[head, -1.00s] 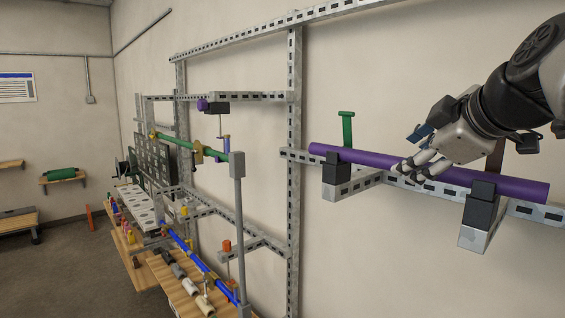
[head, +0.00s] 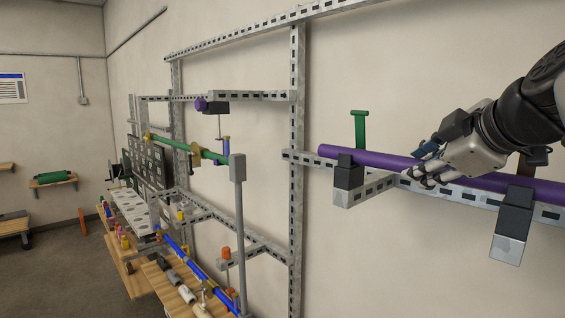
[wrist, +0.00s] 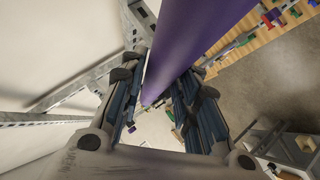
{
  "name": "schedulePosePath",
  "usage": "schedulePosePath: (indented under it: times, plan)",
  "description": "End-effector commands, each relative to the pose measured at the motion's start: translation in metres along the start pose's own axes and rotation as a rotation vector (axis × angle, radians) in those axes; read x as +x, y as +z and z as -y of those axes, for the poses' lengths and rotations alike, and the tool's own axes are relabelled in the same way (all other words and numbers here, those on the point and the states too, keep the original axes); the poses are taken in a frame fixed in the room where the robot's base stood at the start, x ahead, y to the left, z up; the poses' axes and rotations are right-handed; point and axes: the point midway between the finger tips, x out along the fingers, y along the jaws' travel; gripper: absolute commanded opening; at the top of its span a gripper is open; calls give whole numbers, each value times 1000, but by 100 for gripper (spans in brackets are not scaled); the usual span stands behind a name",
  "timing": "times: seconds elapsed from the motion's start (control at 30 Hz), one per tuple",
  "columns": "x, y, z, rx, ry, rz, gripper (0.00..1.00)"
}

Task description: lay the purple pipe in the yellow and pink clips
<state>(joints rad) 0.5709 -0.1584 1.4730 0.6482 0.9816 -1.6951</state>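The purple pipe (head: 370,158) lies on two black-topped brackets, a left one (head: 349,173) and a right one (head: 514,212), on the wall rail at the right of the head view. Its left end sticks out past the left bracket. My gripper (head: 432,178) is at the pipe between these brackets. In the wrist view, the pipe (wrist: 185,45) runs between my two spread fingers (wrist: 160,100); firm contact does not show. A yellow piece (head: 181,215) and an orange piece (head: 226,253) stand on the left frame. I cannot pick out a pink clip for sure.
A grey post (head: 239,215) stands before the left frame. A green pipe (head: 170,143) and a blue pipe (head: 190,262) are mounted there. A green T-shaped piece (head: 360,128) rises behind the purple pipe. Wooden shelves hold several small parts.

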Motion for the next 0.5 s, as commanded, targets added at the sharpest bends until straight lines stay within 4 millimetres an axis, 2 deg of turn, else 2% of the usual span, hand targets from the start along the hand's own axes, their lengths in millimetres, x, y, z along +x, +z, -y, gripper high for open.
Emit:
schedulePosePath:
  times: [0.4, 0.5]
  plan:
    - [-1, 0, 0, -1, 2, 0, 0]
    - [-1, 0, -1, -1, 2, 0, 0]
